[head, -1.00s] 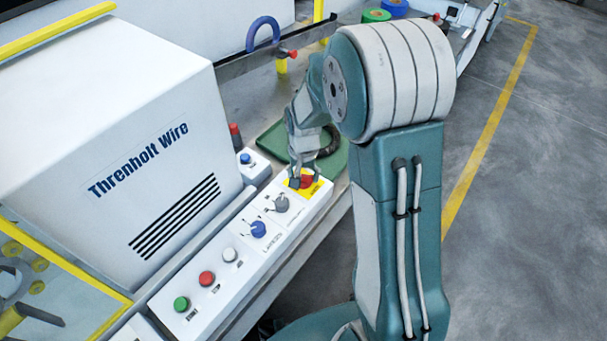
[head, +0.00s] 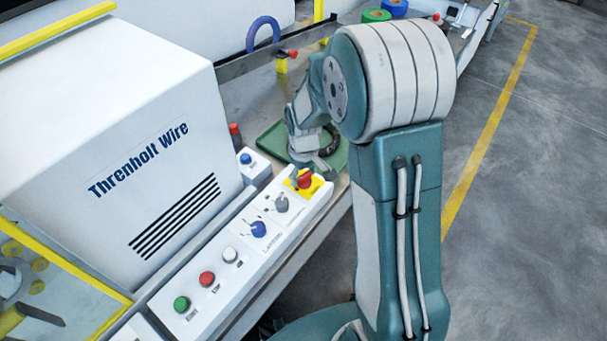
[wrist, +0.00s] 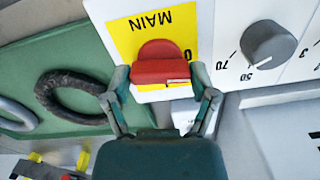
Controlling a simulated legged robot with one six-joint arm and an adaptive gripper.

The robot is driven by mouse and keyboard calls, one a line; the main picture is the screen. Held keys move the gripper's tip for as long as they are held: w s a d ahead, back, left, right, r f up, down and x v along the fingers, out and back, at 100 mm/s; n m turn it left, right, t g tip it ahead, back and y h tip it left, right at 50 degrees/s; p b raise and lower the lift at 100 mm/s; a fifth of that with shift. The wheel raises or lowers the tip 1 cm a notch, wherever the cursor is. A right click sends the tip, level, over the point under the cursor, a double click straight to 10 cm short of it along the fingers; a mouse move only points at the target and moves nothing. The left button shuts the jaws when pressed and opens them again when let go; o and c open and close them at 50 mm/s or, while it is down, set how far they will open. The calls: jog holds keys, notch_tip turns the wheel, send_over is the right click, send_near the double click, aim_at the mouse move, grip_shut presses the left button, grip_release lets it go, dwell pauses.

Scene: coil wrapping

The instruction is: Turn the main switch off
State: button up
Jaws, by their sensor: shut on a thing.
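The main switch is a red handle (head: 305,180) on a yellow plate at the far end of the control panel. In the wrist view the red handle (wrist: 158,62) sits on the yellow plate (wrist: 125,40), which reads "MAIN" upside down, with a "0" at the handle's right. My gripper (wrist: 160,76) has one finger at each side of the handle's near end, shut on it. In the head view my gripper (head: 320,172) is just behind and right of the handle, its fingertips partly hidden.
A grey dial (wrist: 269,44) is right beside the switch in the wrist view. The panel (head: 215,255) also carries a blue knob (head: 258,229) and white, red and green buttons. A green tray (head: 270,139) with a dark ring lies behind the switch. A large white machine (head: 120,130) stands left.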

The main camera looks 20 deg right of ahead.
aim_at(303, 175)
jog(key=shift+n, duration=0.8)
jog(key=o, duration=1)
notch_tip(303, 175, up, 12)
jog(key=shift+w+a+f, duration=0.1)
